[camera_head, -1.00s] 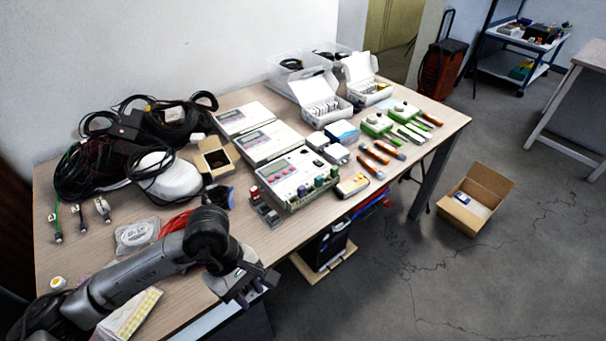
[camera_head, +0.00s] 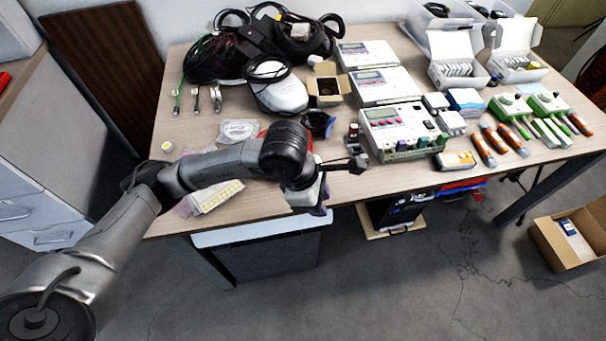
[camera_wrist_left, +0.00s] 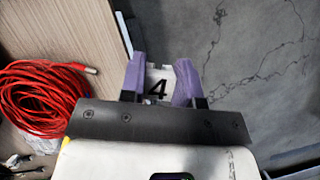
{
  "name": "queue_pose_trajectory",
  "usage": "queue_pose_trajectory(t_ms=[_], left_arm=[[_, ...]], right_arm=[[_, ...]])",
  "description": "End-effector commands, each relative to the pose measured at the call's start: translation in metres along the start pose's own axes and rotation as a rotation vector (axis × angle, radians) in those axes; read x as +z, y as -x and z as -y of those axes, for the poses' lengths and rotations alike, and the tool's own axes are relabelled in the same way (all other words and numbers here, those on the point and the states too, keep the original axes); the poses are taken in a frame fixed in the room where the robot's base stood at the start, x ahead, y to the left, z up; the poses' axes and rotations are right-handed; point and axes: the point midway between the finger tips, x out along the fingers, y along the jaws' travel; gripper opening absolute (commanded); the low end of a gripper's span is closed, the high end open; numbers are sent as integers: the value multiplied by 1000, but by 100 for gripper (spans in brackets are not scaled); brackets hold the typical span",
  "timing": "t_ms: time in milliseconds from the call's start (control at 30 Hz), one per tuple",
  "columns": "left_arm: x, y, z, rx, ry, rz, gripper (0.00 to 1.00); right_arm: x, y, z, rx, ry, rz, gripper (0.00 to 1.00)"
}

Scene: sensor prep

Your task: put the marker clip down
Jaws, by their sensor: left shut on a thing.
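The marker clip (camera_wrist_left: 159,88) shows in the left wrist view as a small white piece with a black "4". It sits between the two purple fingertips of my left gripper (camera_wrist_left: 160,84), which is shut on it. In the head view my left gripper (camera_head: 319,203) is at the table's front edge, left of and in front of the grey-white device (camera_head: 398,130) with coloured blocks along its front. The clip itself is hard to make out there. The wrist view shows grey floor beyond the fingertips. My right gripper is in neither view.
A red cable coil (camera_wrist_left: 45,98) lies on the wooden table (camera_head: 195,132) beside the gripper. A yellow-dotted sheet (camera_head: 216,196) lies under my left arm. Below stands a grey cabinet (camera_head: 265,255).

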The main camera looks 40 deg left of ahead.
Motion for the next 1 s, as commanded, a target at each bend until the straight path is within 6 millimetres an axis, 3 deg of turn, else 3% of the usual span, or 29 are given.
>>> queue_pose_trajectory(t_ms=[300,500,833,1000], left_arm=[[-66,-19,-35,-1,6,-5,5],[-96,-25,-52,-1,3,-4,5],[-111,-28,-61,-1,0,-1,5],[-118,-44,-61,-3,-1,0,5]], right_arm=[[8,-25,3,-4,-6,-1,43],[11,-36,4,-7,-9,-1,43],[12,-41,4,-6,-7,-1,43],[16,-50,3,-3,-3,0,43]])
